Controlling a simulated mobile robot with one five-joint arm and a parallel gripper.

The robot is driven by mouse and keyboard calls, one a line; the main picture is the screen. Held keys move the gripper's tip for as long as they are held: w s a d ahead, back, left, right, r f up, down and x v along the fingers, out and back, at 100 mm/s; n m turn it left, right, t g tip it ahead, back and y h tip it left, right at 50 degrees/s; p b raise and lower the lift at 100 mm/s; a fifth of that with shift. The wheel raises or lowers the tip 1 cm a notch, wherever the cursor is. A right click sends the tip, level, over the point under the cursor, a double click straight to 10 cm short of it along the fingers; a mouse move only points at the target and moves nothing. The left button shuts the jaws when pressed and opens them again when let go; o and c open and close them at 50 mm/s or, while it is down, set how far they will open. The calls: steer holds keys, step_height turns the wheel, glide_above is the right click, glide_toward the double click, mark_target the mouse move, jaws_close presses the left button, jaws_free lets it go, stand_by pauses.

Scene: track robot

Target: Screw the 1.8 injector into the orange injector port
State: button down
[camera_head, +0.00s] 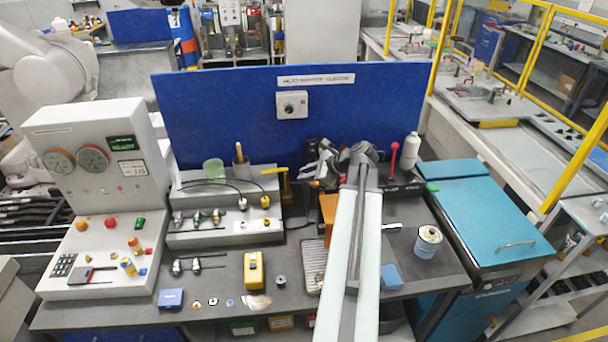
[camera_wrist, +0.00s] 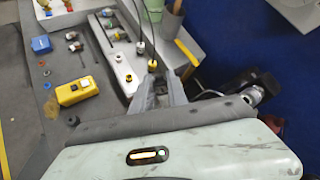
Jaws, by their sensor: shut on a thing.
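My gripper (camera_wrist: 156,76) shows in the wrist view with its grey fingers closed around a small dark part, mostly hidden between them. I cannot read whether that part is the 1.8 injector. In the head view the gripper is not clear among the dark parts beyond my arm. Several injectors (camera_head: 197,216) lie on the stepped grey stand (camera_head: 215,240). Which part is the orange port is unclear.
Two more injector-like parts lie on the bench beside a yellow box (camera_head: 254,270) and a blue box (camera_head: 171,298). A blue panel (camera_head: 230,115) closes the rear. A can (camera_head: 428,242) stands at right.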

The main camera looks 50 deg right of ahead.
steer(key=shift+s+d+f, duration=0.1)
steer(key=shift+f, duration=0.1)
steer(key=c, duration=1.2)
jaws_free()
steer(key=shift+s+r, duration=0.1)
steer(key=p+v, duration=0.4)
steer(key=v, duration=0.3)
steer(key=shift+s, duration=0.3)
steer(key=shift+d+r, duration=0.1)
steer(key=shift+r, duration=0.05)
